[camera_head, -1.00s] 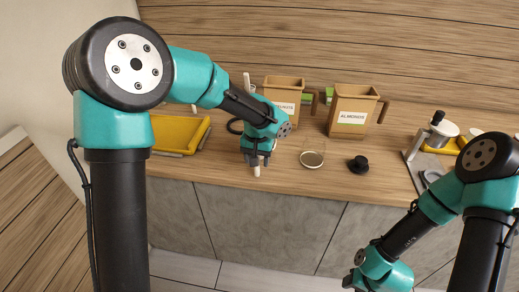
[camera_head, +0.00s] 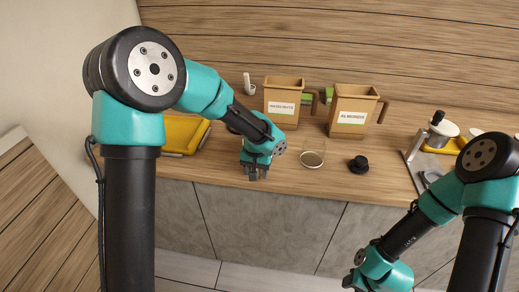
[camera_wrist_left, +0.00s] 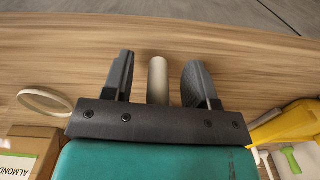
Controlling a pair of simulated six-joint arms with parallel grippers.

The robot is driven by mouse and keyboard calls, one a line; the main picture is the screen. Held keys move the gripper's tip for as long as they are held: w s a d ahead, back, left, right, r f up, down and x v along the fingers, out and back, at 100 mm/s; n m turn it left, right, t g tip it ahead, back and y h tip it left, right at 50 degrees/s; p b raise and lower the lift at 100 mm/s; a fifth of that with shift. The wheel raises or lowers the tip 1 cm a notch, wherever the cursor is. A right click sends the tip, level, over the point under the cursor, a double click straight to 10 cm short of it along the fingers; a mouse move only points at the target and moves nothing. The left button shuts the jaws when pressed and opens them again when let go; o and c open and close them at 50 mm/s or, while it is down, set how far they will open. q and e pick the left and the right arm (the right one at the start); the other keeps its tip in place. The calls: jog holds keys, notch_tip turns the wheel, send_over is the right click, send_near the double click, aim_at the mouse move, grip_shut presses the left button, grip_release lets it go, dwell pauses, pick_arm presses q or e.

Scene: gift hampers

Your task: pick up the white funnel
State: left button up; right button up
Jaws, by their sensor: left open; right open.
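The white funnel shows in the left wrist view as a pale, narrow tube (camera_wrist_left: 158,80) between my left gripper's two fingers, with a gap on either side. Its wider part is not visible there. In the head view my left gripper (camera_head: 254,173) points down over the counter's front part and hides the funnel. The left gripper (camera_wrist_left: 160,84) is open and around the tube, not closed on it. My right gripper (camera_head: 385,277) is at the bottom edge of the head view, away from the counter, its fingers not clearly visible.
Two labelled wooden bins (camera_head: 284,101) and (camera_head: 353,110) stand at the back. A yellow tray (camera_head: 180,133) is left. A metal device (camera_head: 424,160) stands right.

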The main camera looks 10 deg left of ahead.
pick_arm(q)
jog(key=shift+c, duration=0.4)
grip_shut()
jog(key=shift+r, duration=0.15)
notch_tip(320, 180, up, 2)
jog(key=shift+r, duration=0.1)
jog(key=shift+s+d+r, duration=0.1)
jog(key=shift+s+r, duration=0.25)
jog(key=shift+r, duration=0.25)
jog(key=s+d+r, duration=0.1)
jog(key=s+d, duration=0.3)
jog(key=s, duration=1)
jog(key=shift+s+r, duration=0.15)
jog(key=shift+s, duration=0.25)
jog(key=shift+w, duration=0.1)
